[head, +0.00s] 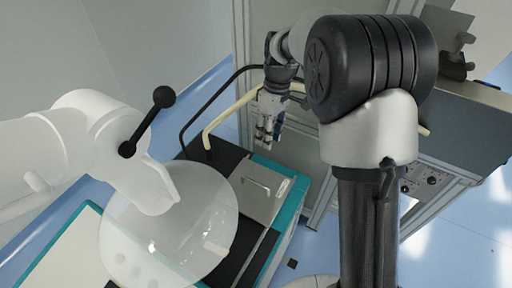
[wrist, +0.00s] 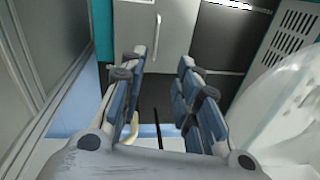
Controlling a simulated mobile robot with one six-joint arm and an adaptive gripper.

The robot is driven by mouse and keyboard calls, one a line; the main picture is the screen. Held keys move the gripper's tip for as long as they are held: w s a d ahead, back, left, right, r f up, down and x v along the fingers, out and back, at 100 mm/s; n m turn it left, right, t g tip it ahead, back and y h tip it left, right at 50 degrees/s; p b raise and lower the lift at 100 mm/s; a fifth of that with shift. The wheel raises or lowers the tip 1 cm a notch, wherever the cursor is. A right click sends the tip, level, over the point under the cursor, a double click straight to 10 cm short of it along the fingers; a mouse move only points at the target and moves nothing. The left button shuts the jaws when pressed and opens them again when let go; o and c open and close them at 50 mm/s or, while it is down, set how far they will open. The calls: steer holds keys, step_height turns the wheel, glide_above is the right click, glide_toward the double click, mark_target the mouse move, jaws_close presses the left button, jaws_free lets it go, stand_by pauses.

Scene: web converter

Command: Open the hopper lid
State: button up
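A grey flat lid-like panel (head: 265,192) with a slim handle lies on top of the teal-edged machine; I take it for the hopper lid. It lies flat and looks shut. In the wrist view the panel (wrist: 176,40) is ahead of the fingers, with its small handle (wrist: 157,30) near the top centre. My gripper (head: 268,128) hangs behind and above the panel in the head view, apart from it. In the wrist view my gripper (wrist: 160,95) has its two fingers spread wide with nothing between them.
A translucent round cover (head: 172,235) stands left of the panel, below a white machine arm with a black ball-ended lever (head: 147,122). A cream bent rail (head: 228,112) and a black tube rise beside my gripper. A grey cabinet (head: 460,120) stands right.

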step_height(320, 180, down, 4)
steer(key=w+a+n, duration=0.1)
steer(key=w, duration=0.1)
steer(key=b, duration=0.5)
glide_above(255, 186)
steer(key=s+d, duration=0.1)
steer(key=shift+g, duration=0.3)
step_height(255, 186, down, 17)
steer(key=shift+s+f, duration=0.1)
steer(key=shift+f, duration=0.05)
steer(key=shift+p, duration=0.3)
jaws_close()
